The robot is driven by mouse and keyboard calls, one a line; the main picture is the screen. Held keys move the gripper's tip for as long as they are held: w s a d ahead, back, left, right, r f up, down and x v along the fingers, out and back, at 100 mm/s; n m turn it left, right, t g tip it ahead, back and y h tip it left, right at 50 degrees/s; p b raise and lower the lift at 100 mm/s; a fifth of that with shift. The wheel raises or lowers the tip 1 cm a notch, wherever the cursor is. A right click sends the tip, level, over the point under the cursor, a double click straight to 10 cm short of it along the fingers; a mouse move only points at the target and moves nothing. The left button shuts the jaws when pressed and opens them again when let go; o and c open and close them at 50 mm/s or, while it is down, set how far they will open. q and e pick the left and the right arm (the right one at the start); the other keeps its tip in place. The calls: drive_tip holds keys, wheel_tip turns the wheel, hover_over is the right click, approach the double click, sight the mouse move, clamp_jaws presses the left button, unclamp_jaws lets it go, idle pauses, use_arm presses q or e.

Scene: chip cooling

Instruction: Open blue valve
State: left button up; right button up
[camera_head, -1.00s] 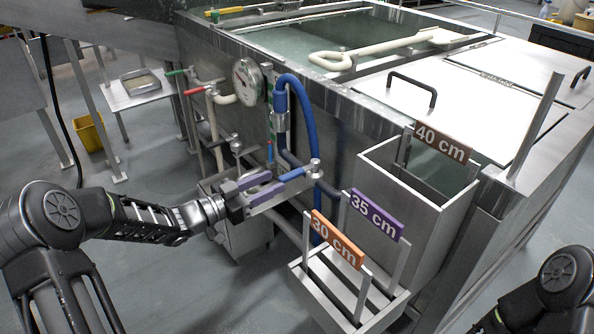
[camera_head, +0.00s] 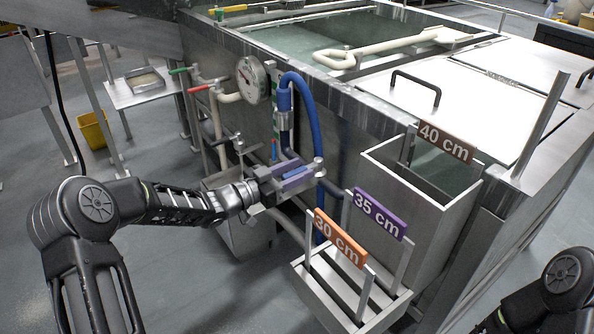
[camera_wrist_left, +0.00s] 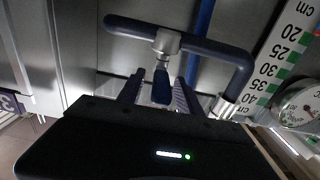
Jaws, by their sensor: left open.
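The blue valve's lever (camera_head: 297,173) sits low on the tank's front, beside its metal hub (camera_head: 319,161). My left gripper (camera_head: 304,173) is open, with its purple fingers on either side of the lever. In the left wrist view the blue lever (camera_wrist_left: 161,86) stands between the two fingertips of my left gripper (camera_wrist_left: 158,84), with small gaps visible. The lever hangs from a metal hub on a dark blue pipe (camera_wrist_left: 205,46). The fingers partly hide the lever in the head view. My right gripper is out of view; only part of that arm shows at lower right.
A red-handled valve (camera_head: 198,88) and green-handled valve (camera_head: 178,71) are left of the gauge (camera_head: 251,80). A blue hose (camera_head: 316,120) runs above the lever. Metal holders with a 30 cm sign (camera_head: 339,238), 35 cm sign (camera_head: 379,213) and 40 cm sign (camera_head: 445,141) stand right.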

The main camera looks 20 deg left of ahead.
use_arm(q)
drive_tip(key=shift+c, duration=0.5)
clamp_jaws()
idle(0.8)
